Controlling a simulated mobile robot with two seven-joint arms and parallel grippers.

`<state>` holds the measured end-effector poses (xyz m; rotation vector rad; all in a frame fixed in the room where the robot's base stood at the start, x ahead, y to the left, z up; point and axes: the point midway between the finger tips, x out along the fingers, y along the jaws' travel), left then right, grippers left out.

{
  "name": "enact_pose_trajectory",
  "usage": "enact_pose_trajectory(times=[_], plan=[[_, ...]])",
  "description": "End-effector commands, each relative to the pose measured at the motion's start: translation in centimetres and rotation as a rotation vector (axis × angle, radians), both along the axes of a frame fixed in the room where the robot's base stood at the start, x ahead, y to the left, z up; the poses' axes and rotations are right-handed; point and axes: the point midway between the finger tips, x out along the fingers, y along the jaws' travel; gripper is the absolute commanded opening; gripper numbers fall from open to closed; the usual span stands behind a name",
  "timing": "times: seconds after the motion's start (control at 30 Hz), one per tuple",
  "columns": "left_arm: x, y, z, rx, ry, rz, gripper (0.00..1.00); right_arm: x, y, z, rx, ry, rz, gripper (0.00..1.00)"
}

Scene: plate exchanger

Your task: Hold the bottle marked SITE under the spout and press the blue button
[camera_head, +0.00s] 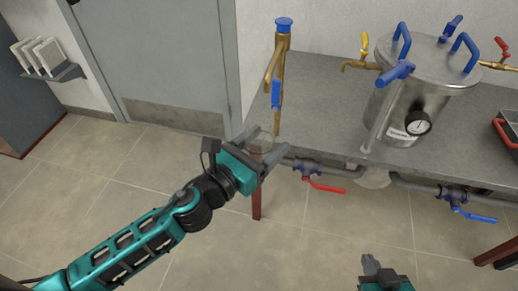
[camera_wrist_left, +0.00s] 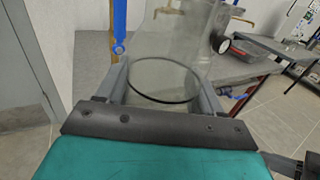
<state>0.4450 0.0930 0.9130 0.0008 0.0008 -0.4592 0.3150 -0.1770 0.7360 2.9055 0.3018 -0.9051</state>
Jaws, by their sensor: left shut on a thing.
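A clear glass bottle (camera_head: 262,141) is between the fingers of my left gripper (camera_head: 265,143), which is shut on it at the table's front edge. In the left wrist view the bottle (camera_wrist_left: 165,75) is see-through, with a dark ring round it; no SITE marking can be read. A brass standpipe (camera_head: 280,65) with a blue button-like cap (camera_head: 284,24) and a blue lever (camera_head: 276,94) stands just behind the bottle. Whether the bottle is directly under its outlet I cannot tell. My right gripper (camera_head: 371,263) is at the bottom, away from everything; its jaw opening is unclear.
A steel vessel (camera_head: 405,110) with blue handles, a gauge and brass taps stands on the grey table (camera_head: 325,100). Pipes with a red-handled valve (camera_head: 324,186) and a blue-handled valve (camera_head: 475,215) run along the front edge. The floor in front is clear.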

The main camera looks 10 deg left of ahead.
Motion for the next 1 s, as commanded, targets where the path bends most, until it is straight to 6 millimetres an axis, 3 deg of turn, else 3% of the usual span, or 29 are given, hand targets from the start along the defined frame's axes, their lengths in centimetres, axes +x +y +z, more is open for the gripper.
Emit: enact_pose_trajectory(times=[0.3, 0.5, 1.0], plan=[[3.8, 0.0, 0.1, 0.000, -0.001, 0.001, 0.36, 0.1, 0.0, 0.3, -0.001, -0.001, 0.001, 0.00], [5.3, 0.0, 0.1, 0.000, -0.001, 0.001, 0.36, 0.1, 0.0, 0.3, 0.000, -0.002, 0.001, 0.00], [5.8, 0.0, 0.0, -0.001, 0.000, 0.001, 0.36, 0.1, 0.0, 0.4, 0.000, -0.002, 0.001, 0.00]])
